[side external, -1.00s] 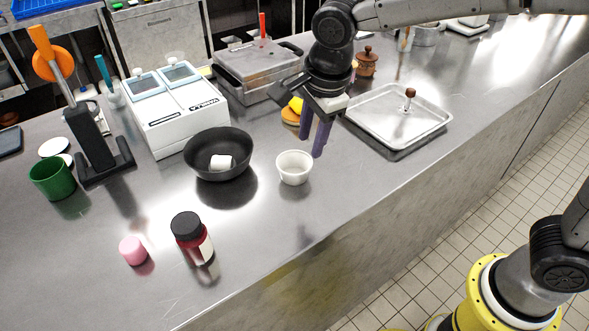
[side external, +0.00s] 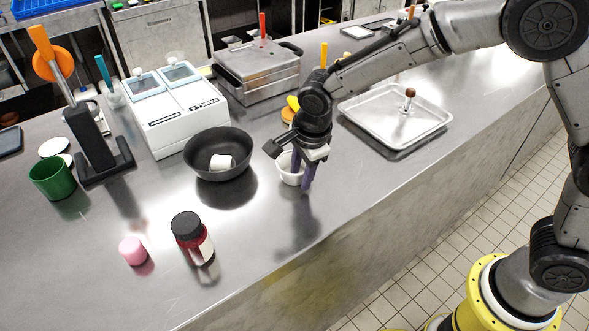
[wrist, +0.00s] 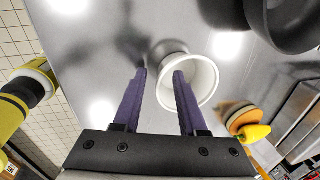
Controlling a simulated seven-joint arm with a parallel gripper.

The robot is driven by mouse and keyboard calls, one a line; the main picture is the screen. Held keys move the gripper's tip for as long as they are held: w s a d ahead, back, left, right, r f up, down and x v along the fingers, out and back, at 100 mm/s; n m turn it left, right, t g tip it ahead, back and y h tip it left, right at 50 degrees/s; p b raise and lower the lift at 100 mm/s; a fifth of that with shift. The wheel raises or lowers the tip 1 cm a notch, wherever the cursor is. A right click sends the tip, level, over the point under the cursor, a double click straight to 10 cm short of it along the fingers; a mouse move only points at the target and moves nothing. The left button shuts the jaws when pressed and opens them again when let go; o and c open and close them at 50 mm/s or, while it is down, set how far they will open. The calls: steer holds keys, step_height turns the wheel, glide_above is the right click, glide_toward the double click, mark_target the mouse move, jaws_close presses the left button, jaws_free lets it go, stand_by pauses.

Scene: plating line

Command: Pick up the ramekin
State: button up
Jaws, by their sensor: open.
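The ramekin (side external: 287,174) is a small white round cup standing upright on the steel counter. It is partly hidden behind my gripper (side external: 300,180) in the side view. In the wrist view the ramekin (wrist: 205,84) lies ahead, with its open, empty mouth showing. My gripper (wrist: 160,72) is open, its two purple fingers apart. The right finger overlaps the ramekin's near left rim in the picture, and the left finger is clear of it to the left. I cannot tell whether either finger touches it. Nothing is held.
A black bowl (side external: 190,171) with a white piece inside stands left of the ramekin. A metal tray (side external: 440,121) lies to the right. A yellow pepper (wrist: 254,133) sits near the ramekin. A red bottle (side external: 207,250) and pink item (side external: 133,251) stand at front left.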

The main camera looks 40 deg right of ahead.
jaws_close()
stand_by(1.4)
